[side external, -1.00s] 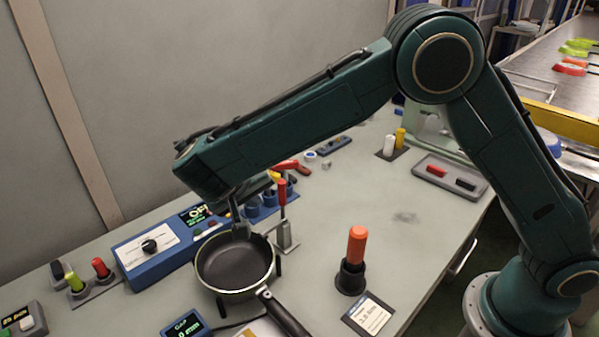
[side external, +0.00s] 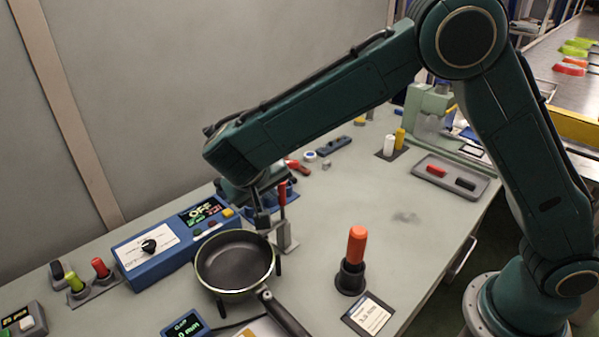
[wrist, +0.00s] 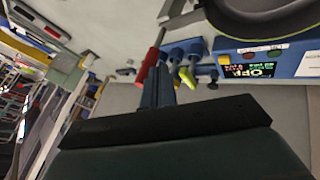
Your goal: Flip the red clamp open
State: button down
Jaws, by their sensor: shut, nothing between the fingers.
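The red clamp (side external: 282,196) has an upright red handle on a grey metal base, just right of the pan's far rim. My gripper (side external: 262,219) is shut and empty, pointing down just left of the clamp's handle; I cannot tell whether they touch. In the wrist view the red handle (wrist: 151,66) lies close beside my shut fingers (wrist: 161,78). The black frying pan (side external: 236,262) sits on its stand, with its handle toward the front right.
A blue control box (side external: 150,250) reading OFF stands left of the pan. An orange-red handle in a black holder (side external: 351,278) stands to the right. A grey tray (side external: 452,176) lies at the back right. The middle right of the table is clear.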

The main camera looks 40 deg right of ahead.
jog(key=shift+d+r+y, duration=0.1)
jog(key=shift+d+y, duration=0.15)
jog(key=shift+y, duration=0.15)
jog(key=shift+d, duration=0.25)
jog(key=shift+d+r+y, duration=0.25)
jog(key=shift+d+y, duration=0.8)
jog(key=shift+y, duration=0.05)
jog(key=d+f+m+y, duration=0.1)
jog(key=d+f+y, duration=0.2)
jog(key=d+y, duration=0.3)
jog(key=shift+d, duration=1)
jog(key=shift+d+f, duration=0.1)
jog(key=shift+f, duration=0.15)
